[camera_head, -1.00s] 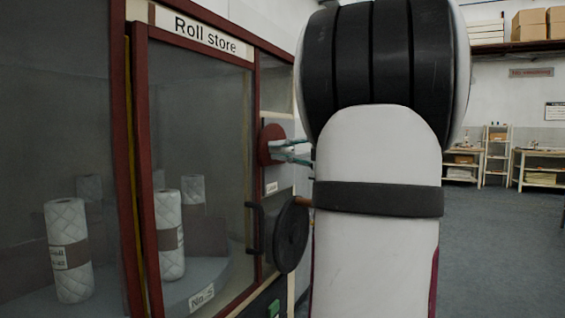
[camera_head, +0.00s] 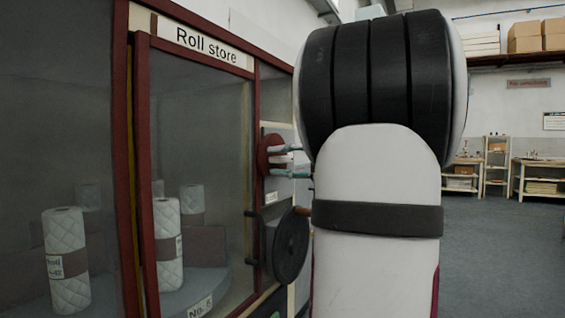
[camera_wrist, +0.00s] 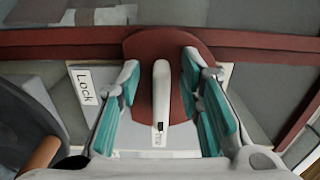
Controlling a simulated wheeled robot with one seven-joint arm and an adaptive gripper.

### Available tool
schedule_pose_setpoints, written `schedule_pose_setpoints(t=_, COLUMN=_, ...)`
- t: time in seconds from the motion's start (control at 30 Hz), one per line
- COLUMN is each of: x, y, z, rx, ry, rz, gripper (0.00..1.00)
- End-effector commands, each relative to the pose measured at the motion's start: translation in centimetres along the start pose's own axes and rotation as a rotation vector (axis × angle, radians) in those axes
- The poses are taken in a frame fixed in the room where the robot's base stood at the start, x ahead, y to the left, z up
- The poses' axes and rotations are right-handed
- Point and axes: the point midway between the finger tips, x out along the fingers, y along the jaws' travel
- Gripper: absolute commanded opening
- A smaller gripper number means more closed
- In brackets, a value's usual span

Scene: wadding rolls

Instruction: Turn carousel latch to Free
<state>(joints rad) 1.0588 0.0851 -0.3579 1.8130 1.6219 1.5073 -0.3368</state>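The carousel latch is a dark red round plate (camera_wrist: 190,50) with a pale lever (camera_wrist: 161,90), on the front of the roll store cabinet. The plate (camera_head: 268,153) also shows in the head view. In the wrist view the lever points down the picture, toward a white label (camera_wrist: 150,154) that is partly hidden and hard to read. A "Lock" label (camera_wrist: 84,86) lies to the left. My gripper (camera_wrist: 168,108) is open, with one teal-padded finger on each side of the lever. Gaps show on both sides of it.
A dark handwheel (camera_head: 291,246) stands just below the latch, with a dark bar handle (camera_head: 254,238) beside it. Quilted rolls (camera_head: 66,260) stand behind the cabinet's glass. Open floor (camera_head: 490,260) lies to the right, with shelves at the back.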

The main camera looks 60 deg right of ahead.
Motion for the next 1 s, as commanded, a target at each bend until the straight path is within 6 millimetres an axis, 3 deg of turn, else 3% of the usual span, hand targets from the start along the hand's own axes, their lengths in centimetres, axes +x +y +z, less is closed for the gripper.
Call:
schedule_pose_setpoints(t=0.23, x=-1.9, y=-0.1, z=-0.1, rx=-0.001, ry=0.004, rz=0.0, gripper=0.33)
schedule_pose_setpoints(t=0.7, x=-10.5, y=0.1, z=-0.1, rx=0.0, ry=0.003, rz=0.0, gripper=0.33)
schedule_pose_setpoints(t=1.0, x=-12.1, y=0.0, z=0.0, rx=0.0, ry=0.0, rz=0.001, gripper=0.33)
